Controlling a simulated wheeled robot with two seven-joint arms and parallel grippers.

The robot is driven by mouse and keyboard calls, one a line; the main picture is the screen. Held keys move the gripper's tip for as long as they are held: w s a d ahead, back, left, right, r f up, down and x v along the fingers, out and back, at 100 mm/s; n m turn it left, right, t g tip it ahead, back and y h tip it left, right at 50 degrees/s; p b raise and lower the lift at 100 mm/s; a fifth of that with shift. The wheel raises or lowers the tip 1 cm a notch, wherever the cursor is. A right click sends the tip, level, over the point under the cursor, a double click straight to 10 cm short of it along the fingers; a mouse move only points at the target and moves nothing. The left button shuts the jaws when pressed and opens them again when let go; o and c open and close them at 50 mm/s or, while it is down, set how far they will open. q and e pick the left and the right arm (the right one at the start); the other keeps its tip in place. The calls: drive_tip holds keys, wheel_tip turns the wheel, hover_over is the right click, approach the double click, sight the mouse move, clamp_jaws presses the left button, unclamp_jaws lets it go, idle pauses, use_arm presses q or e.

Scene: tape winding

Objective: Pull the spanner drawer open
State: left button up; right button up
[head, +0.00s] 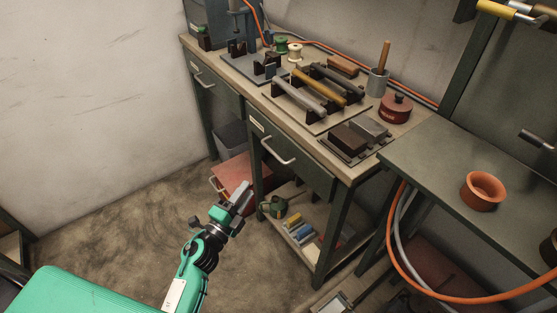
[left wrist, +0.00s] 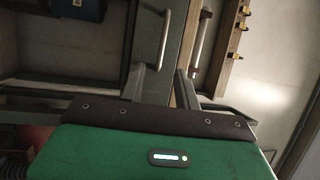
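The workbench has two green-grey drawers, both looking closed. The nearer drawer (head: 300,165) has a pale bar handle (head: 272,150) and a small label too small to read. The farther drawer (head: 220,98) has a similar handle (head: 198,79). I cannot tell from the labels which one holds spanners. My left gripper (head: 243,194) is below and left of the nearer handle, apart from it, with nothing visible in it. The left wrist view shows a drawer handle (left wrist: 164,40), seen turned. My right gripper is out of view.
A red box (head: 235,178) and a grey bin (head: 231,136) stand under the bench. A lower shelf holds several small items. Tools lie on the benchtop (head: 340,172). A side table (head: 430,170) with an orange pot (head: 483,190) stands at right. Floor at left is clear.

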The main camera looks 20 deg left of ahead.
use_arm(q)
drive_tip(key=p+x, duration=0.1)
drive_tip(key=x, duration=1.3)
drive_tip(key=shift+r, duration=0.25)
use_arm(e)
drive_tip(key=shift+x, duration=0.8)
use_arm(q)
drive_tip(key=shift+c, duration=0.4)
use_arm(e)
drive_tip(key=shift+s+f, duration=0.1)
use_arm(q)
clamp_jaws()
